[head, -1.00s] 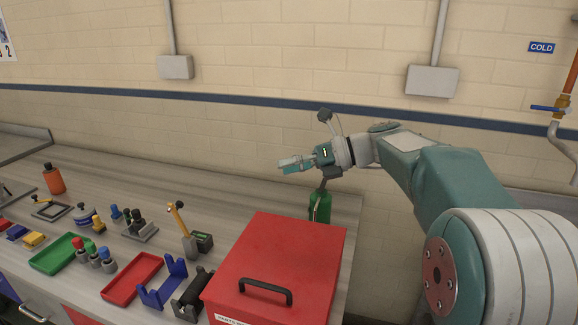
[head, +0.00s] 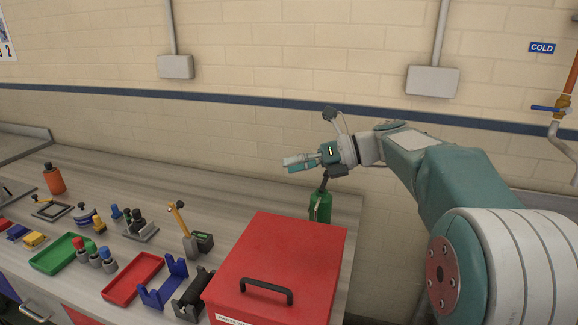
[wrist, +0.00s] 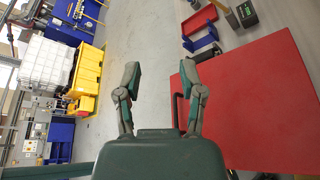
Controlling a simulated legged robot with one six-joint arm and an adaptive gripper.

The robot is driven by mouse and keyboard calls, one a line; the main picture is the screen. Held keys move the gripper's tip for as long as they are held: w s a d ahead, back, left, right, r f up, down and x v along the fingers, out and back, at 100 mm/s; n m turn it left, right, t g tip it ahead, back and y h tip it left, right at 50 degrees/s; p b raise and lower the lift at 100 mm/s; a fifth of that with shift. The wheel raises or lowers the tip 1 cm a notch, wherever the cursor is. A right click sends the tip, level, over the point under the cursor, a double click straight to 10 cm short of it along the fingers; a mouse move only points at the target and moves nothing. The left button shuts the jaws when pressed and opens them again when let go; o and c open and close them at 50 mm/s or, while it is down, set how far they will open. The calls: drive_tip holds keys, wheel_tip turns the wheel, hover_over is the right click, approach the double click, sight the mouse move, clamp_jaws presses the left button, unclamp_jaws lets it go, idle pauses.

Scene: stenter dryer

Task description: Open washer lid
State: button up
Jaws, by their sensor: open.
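The washer is a red box with a flat red lid (head: 285,250), standing at the front right end of the bench. Its lid is shut, and a black handle (head: 266,290) lies along the front edge. The lid also fills the right of the wrist view (wrist: 245,110), with part of the handle (wrist: 176,110) showing at its left edge, beside a finger. My gripper (head: 291,163) is open and empty, raised above and behind the box in the head view. In the wrist view its two fingers (wrist: 164,80) are spread apart, with grey floor between them.
A green bottle (head: 320,206) stands behind the box, below my gripper. Red (head: 133,279) and green (head: 58,254) trays, a blue holder (head: 163,284) and small tools crowd the bench to the left. A wall runs behind the bench.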

drive_tip(key=v, duration=1)
drive_tip(key=shift+d, duration=0.45)
drive_tip(key=shift+c, duration=0.3)
